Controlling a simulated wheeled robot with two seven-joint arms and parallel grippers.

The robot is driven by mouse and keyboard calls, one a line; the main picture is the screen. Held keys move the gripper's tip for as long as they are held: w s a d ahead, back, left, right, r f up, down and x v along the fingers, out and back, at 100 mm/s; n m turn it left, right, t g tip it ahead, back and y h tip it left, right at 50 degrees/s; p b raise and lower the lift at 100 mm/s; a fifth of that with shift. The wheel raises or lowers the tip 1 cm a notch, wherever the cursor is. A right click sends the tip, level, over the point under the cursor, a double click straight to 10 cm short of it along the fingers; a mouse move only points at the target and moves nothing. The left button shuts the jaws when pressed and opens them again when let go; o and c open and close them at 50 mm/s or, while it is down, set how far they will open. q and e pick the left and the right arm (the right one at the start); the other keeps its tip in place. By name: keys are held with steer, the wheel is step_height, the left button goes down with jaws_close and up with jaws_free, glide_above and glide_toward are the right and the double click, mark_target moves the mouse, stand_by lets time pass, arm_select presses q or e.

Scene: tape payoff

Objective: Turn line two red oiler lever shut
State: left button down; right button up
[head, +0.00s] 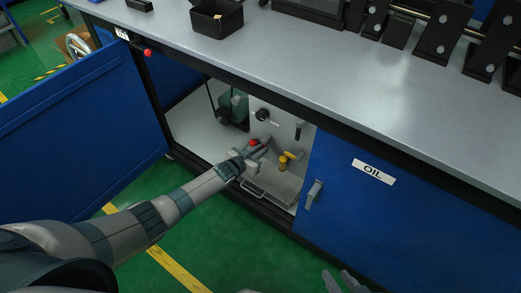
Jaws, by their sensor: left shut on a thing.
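In the head view, a light grey panel (285,121) stands inside the open cabinet under the bench. A red lever (253,143) shows on its lower part, mostly hidden by my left gripper (262,148). My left arm reaches into the opening, and that gripper is shut on the red lever. The lever's exact angle cannot be made out. A yellow lever (288,158) sits just right of the gripper. My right gripper (343,282) is at the bottom edge, partly cut off, outside the cabinet, with its fingers apart and empty.
A black knob (263,115) is above the red lever. A red ball knob (148,52) sticks out under the grey bench top (300,65). Green floor is clear in front.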

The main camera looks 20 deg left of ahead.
arm_select(q)
steer(key=c, duration=1.8)
jaws_free()
steer(key=shift+o, duration=0.2)
steer(key=shift+s+r, duration=0.1)
